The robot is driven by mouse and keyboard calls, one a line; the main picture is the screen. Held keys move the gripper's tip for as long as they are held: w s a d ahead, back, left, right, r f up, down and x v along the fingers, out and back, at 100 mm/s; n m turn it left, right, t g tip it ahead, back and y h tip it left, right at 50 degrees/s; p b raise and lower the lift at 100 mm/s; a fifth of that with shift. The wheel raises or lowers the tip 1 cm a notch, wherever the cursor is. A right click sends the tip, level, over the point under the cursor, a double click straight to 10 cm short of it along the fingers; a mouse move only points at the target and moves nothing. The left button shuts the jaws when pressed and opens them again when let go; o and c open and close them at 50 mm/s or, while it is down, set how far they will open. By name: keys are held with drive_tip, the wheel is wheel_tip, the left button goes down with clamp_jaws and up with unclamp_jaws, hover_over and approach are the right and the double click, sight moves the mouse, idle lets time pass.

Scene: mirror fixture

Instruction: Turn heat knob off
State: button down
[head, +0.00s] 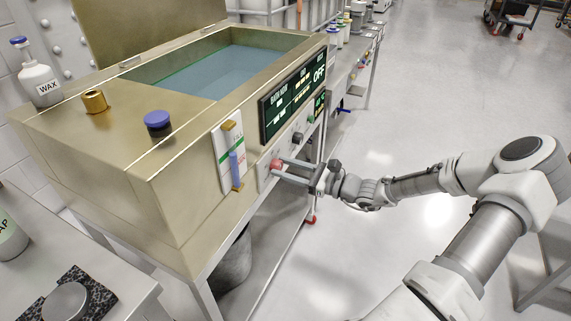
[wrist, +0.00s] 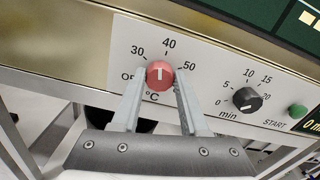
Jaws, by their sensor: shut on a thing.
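The heat knob (wrist: 159,75) is a red round dial on the bath's pale front panel, with OFF, 30, 40, 50 and °C printed around it. Its white line stands about upright in the wrist view; I cannot tell for sure which end is the pointer. My gripper (wrist: 160,82) has one finger on each side of the knob and is shut on it. In the head view the red knob (head: 276,165) shows at the tips of my gripper (head: 282,167), low on the front panel. The fingers hide part of the OFF print.
A black timer knob (wrist: 246,99) and green START button (wrist: 298,111) are to the right of the heat knob. The dark display (head: 292,100) above reads OFF at its right. A tube gauge (head: 231,157) is left of the knob. Open floor (head: 430,90) lies to the right.

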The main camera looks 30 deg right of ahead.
drive_tip(key=n+p, duration=0.1)
drive_tip(key=n, duration=0.3)
drive_tip(key=shift+n+p, duration=0.3)
drive_tip(key=n, duration=0.5)
drive_tip(key=shift+s+f+p, duration=0.1)
drive_tip(key=shift+p, duration=0.2)
drive_tip(key=n, duration=0.5)
drive_tip(key=shift+f+n+b, duration=0.1)
drive_tip(key=shift+n+b, duration=0.3)
drive_tip(key=n+b, duration=0.1)
drive_tip(key=n, duration=0.4)
drive_tip(key=shift+b, duration=0.4)
drive_tip(key=shift+n, duration=0.3)
drive_tip(key=shift+c, duration=2.1)
unclamp_jaws()
